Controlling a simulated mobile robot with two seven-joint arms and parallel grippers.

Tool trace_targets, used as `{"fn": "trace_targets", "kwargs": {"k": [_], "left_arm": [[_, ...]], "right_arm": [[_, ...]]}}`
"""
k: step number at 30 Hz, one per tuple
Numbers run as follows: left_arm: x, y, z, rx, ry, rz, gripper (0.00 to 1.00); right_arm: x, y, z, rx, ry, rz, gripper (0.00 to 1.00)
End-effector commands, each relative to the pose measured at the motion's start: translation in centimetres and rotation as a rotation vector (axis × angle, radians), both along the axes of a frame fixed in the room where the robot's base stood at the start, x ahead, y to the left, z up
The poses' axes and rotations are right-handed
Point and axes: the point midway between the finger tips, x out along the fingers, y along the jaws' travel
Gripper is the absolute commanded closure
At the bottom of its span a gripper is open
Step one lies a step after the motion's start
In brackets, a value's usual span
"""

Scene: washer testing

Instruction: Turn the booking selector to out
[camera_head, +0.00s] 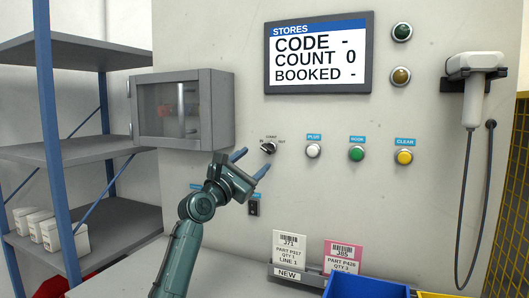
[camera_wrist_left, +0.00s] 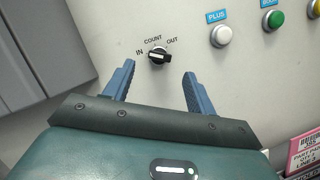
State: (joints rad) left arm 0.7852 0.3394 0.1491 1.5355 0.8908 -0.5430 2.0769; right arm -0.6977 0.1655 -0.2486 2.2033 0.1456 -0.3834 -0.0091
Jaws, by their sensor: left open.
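The booking selector (camera_head: 268,147) is a small black rotary knob on the pale panel, with IN, COUNT and OUT labels around it. In the left wrist view the knob (camera_wrist_left: 160,57) has a light mark on its left side, toward IN. My left gripper (camera_head: 250,163) is open and empty, just below and left of the selector in the head view. In the left wrist view its blue fingers (camera_wrist_left: 160,72) stand apart, with the knob showing beyond and between their tips. The fingers look clear of the knob. My right gripper is out of view.
A screen (camera_head: 318,55) reads CODE -, COUNT 0, BOOKED -. White PLUS (camera_head: 313,151), green (camera_head: 356,153) and yellow CLEAR (camera_head: 404,157) buttons sit right of the selector. A grey cabinet (camera_head: 215,110) juts out at its left. Card holders and a blue bin (camera_head: 365,288) stand below.

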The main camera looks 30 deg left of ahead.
Motion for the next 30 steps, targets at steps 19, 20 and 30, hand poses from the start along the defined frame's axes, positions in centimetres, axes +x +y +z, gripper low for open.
{"fn": "trace_targets", "kwargs": {"k": [19, 20, 30], "left_arm": [[5.5, -0.8, 2.0, 0.001, 0.0, 0.0, 0.44], [5.5, -0.8, 1.9, 0.001, 0.0, 0.0, 0.44], [5.4, -0.8, 1.9, 0.001, 0.0, 0.0, 0.62]], "right_arm": [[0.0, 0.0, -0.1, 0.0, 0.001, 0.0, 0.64], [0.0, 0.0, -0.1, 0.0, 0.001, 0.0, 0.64], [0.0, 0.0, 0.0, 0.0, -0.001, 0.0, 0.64]]}}
